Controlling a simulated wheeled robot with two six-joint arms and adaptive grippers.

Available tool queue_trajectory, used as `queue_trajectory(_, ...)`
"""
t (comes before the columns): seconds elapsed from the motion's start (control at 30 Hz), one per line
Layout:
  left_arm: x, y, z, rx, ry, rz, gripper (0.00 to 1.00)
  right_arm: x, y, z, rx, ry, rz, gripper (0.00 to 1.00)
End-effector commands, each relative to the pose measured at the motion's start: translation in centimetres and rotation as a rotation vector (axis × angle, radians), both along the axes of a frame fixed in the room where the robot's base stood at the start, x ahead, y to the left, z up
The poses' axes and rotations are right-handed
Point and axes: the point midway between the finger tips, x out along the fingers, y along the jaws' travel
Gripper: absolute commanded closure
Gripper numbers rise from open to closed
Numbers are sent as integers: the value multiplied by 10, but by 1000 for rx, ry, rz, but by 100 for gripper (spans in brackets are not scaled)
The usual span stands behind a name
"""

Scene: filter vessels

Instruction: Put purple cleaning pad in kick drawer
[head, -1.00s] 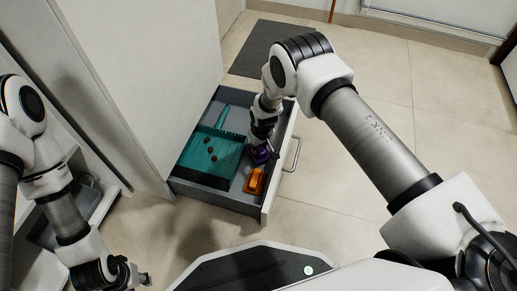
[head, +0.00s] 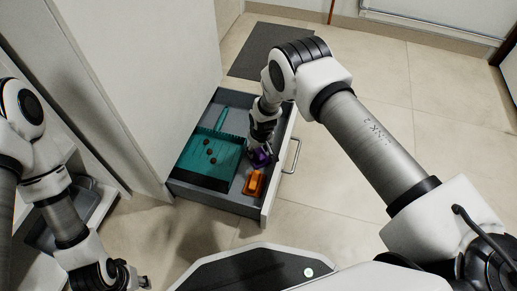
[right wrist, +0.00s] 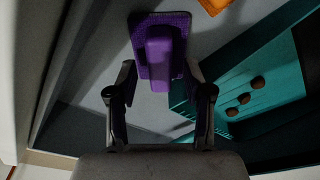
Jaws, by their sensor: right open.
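The purple cleaning pad (right wrist: 160,50) lies in the open kick drawer (head: 217,199), against its floor as far as the right wrist view shows. In the head view the pad (head: 261,158) is partly hidden by my right gripper (head: 258,148). My right gripper (right wrist: 160,98) is open. Its two fingers stand apart at either side of the pad's near end, and I see no contact. My left gripper (head: 140,278) is at the lower left, away from the drawer, and too small to tell its jaws.
An orange pad (head: 254,183) lies beside the purple one in the drawer. A teal dustpan (head: 208,160) with several brown bits fills the drawer's left part. The drawer's front handle (head: 294,156) faces right. A dark mat (head: 270,50) lies on the floor behind.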

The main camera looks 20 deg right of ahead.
Motion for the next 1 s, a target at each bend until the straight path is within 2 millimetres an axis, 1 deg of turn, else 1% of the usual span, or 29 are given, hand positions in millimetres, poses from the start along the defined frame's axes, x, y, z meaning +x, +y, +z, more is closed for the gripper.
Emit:
queue_trajectory(0.07,0,0,4,0,0,0,63,0,0,6,0,0,0,49)
queue_trajectory(0.17,-1,0,16,0,2,-2,63,0,0,22,0,-1,0,49)
queue_trajectory(0.27,-1,0,33,-1,3,-5,63,-3,-1,48,-1,-1,0,49)
queue_trajectory(0.4,-2,-1,56,-1,6,-9,63,-9,-2,88,-1,-2,0,49)
queue_trajectory(0.5,-3,-1,68,-1,9,-12,63,-13,-2,111,0,0,-1,49)
queue_trajectory(0.6,-3,-1,75,-1,9,-13,63,-16,-3,125,0,0,-1,49)
queue_trajectory(0.7,-4,-2,77,-1,10,-14,63,-17,-3,131,0,0,1,49)
queue_trajectory(0.9,-4,-2,76,-1,10,-14,63,-19,-4,130,-1,2,-1,49)
queue_trajectory(0.97,-4,-2,76,-1,10,-14,63,-31,-10,124,-7,11,-12,49)
queue_trajectory(1.0,-4,-2,76,-1,10,-14,63,-47,-18,117,-14,21,-26,49)
